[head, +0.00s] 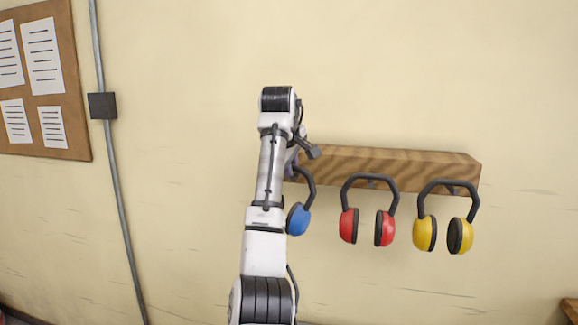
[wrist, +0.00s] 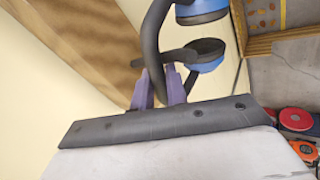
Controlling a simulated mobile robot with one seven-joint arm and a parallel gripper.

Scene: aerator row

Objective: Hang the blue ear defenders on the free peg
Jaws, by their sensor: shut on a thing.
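The blue ear defenders (head: 299,219) hang at the left part of the wooden peg rail (head: 400,163), partly hidden behind my arm in the head view. In the wrist view, both blue cups show, the nearer cup (wrist: 204,58) below the other, with the black headband (wrist: 152,35) between my gripper's purple fingers. My gripper (wrist: 160,92) is shut on the headband, close to the rail (wrist: 85,40). In the head view my arm mostly covers the gripper. The free peg is hidden, and I cannot tell whether the band touches it.
Red ear defenders (head: 368,212) and yellow ear defenders (head: 446,218) hang on the rail to the right. A conduit with a dark box (head: 102,106) and a notice board (head: 78,140) are on the left wall. Red and orange items (wrist: 298,120) lie lower right in the wrist view.

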